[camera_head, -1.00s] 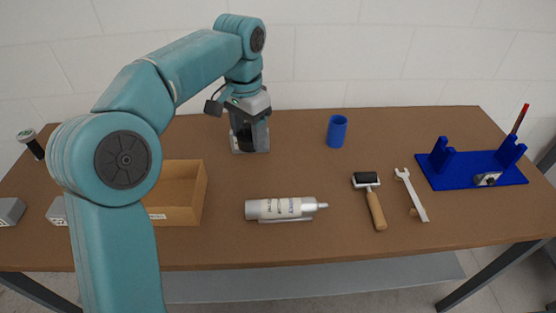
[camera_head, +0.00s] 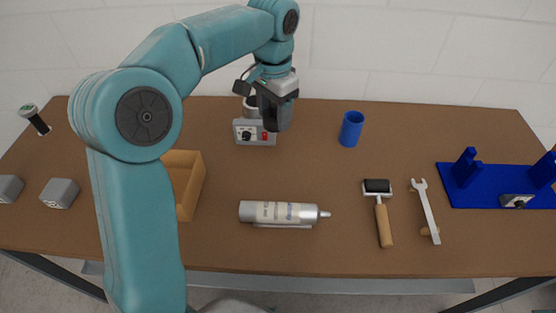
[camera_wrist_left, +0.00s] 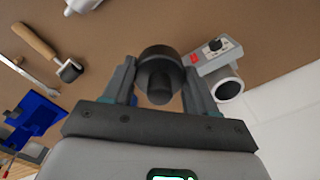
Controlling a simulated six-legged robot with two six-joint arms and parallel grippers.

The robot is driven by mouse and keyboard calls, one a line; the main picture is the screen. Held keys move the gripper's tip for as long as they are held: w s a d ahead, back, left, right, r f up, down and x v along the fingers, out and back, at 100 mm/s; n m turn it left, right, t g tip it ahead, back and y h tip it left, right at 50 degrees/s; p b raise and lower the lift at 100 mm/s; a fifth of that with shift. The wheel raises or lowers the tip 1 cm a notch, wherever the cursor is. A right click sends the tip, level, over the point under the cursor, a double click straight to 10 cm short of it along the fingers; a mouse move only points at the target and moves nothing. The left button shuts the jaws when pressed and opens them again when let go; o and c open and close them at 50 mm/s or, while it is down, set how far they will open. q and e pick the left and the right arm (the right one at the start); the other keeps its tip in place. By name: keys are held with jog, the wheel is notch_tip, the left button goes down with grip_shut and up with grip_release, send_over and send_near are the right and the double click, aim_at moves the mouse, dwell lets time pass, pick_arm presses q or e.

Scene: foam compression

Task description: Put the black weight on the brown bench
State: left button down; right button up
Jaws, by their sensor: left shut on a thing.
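The black weight (camera_wrist_left: 158,75), a dark cylinder with a narrower knob, sits between the two fingers in the left wrist view. My left gripper (camera_wrist_left: 157,88) is shut on it. In the head view my left gripper (camera_head: 276,118) is above the back of the brown bench (camera_head: 320,180), at the right end of a grey control box. The fingers mostly hide the weight there. The wrist view shows brown bench surface beyond the weight. My right gripper is not in view.
The grey box (camera_head: 255,136) has a black knob, a red button and a pale cylinder (camera_wrist_left: 228,90) beside it. A blue cup (camera_head: 351,129) stands to the right. A silver bottle (camera_head: 278,212), roller (camera_head: 378,187), wrench (camera_head: 425,208) and wooden tray (camera_head: 188,208) lie in front.

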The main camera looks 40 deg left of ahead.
pick_arm(q)
send_over(273, 172)
notch_tip(273, 172, down, 12)
jog(key=shift+d+f, duration=0.15)
jog(key=shift+f, duration=0.05)
jog(key=shift+s+f, duration=0.1)
jog(key=shift+f, duration=0.55)
jog(key=f, duration=0.2)
jog(key=shift+w+f, duration=0.2)
jog(key=shift+f, duration=0.15)
jog(key=shift+s+f, duration=0.1)
jog(key=shift+f, duration=0.4)
jog(key=shift+f, duration=0.1)
jog(key=shift+c, duration=1.6)
grip_release()
jog(key=shift+f, duration=0.1)
